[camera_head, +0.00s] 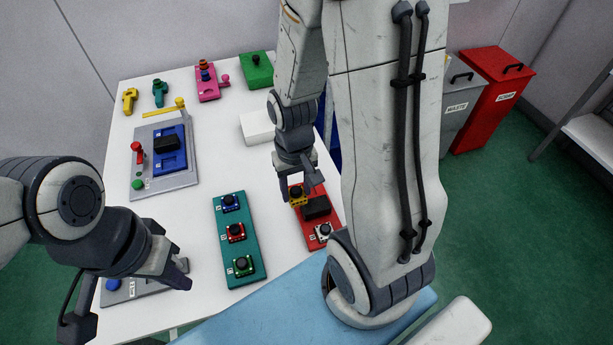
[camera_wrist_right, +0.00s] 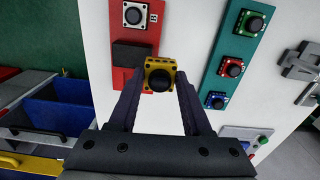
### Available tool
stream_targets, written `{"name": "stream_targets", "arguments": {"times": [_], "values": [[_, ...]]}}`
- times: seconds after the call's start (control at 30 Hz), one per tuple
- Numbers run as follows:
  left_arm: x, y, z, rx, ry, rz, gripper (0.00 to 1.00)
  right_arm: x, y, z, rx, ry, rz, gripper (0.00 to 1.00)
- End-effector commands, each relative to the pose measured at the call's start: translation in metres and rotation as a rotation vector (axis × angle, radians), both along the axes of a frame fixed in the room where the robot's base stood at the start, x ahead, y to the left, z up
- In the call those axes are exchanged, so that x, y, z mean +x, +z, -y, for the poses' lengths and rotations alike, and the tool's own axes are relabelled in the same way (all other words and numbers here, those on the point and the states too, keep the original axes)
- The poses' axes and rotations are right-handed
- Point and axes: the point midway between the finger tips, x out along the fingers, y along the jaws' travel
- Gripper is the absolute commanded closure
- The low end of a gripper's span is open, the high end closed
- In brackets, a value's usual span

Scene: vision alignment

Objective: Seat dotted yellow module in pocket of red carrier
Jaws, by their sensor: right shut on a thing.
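The yellow module (camera_head: 298,196) has a black round knob on top. My right gripper (camera_head: 301,190) is shut on it at the far end of the red carrier (camera_head: 310,236). In the right wrist view the yellow module (camera_wrist_right: 160,76) sits between the two fingertips, in front of the carrier's end (camera_wrist_right: 121,76). Whether it is in a pocket or just above it I cannot tell. The carrier also bears a black block (camera_head: 316,208) and a white module (camera_head: 323,231). My left gripper (camera_head: 181,274) is at the near left, away from the carrier; its jaw gap is not clear.
A teal carrier (camera_head: 239,262) with blue, red and green modules lies left of the red one. A grey fixture (camera_head: 181,181) with a blue part stands farther left. A white box (camera_head: 257,126) and a pink carrier (camera_head: 208,94) are behind. Bare table lies between them.

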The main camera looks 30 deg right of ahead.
Motion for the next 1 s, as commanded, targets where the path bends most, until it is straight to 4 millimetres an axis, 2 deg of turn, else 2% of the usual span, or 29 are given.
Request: {"name": "stream_targets", "arguments": {"times": [0.03, 0.07, 0.1, 0.2, 0.4, 0.5, 0.67, 0.9, 1.0], "values": [[0.0, 0.02, 0.0, 0.0, 0.0, 0.0, 1.0, 0.0, 0.006, 0.003, 0.001, -0.004, -0.011, 1.0], [0.0, 0.025, 0.0, 0.0, 0.0, 0.0, 1.0, 0.001, 0.004, 0.005, 0.001, -0.004, -0.01, 1.0], [0.0, 0.02, 0.0, -0.001, 0.0, 0.001, 1.0, 0.008, -0.008, 0.011, 0.001, -0.005, -0.007, 1.0], [0.0, 0.018, 0.0, 0.0, 0.0, 0.0, 1.0, 0.026, -0.024, 0.029, 0.001, -0.007, -0.003, 1.0], [0.0, 0.024, 0.0, 0.0, 0.0, 0.0, 1.0, 0.054, -0.049, 0.059, 0.0, -0.003, -0.001, 1.0], [0.0, 0.026, 0.0, 0.0, 0.0, 0.0, 1.0, 0.064, -0.056, 0.067, 0.0, -0.001, 0.0, 1.0], [0.0, 0.027, 0.0, 0.0, 0.0, 0.0, 1.0, 0.068, -0.064, 0.072, 0.0, 0.0, 0.0, 1.0], [0.0, 0.033, 0.0, 0.0, 0.0, 0.0, 1.0, 0.068, -0.095, 0.072, 0.0, 0.0, -0.002, 1.0], [0.0, 0.033, 0.0, 0.0, 0.0, 0.0, 1.0, 0.068, -0.1, 0.072, 0.0, 0.0, -0.001, 1.0]]}}
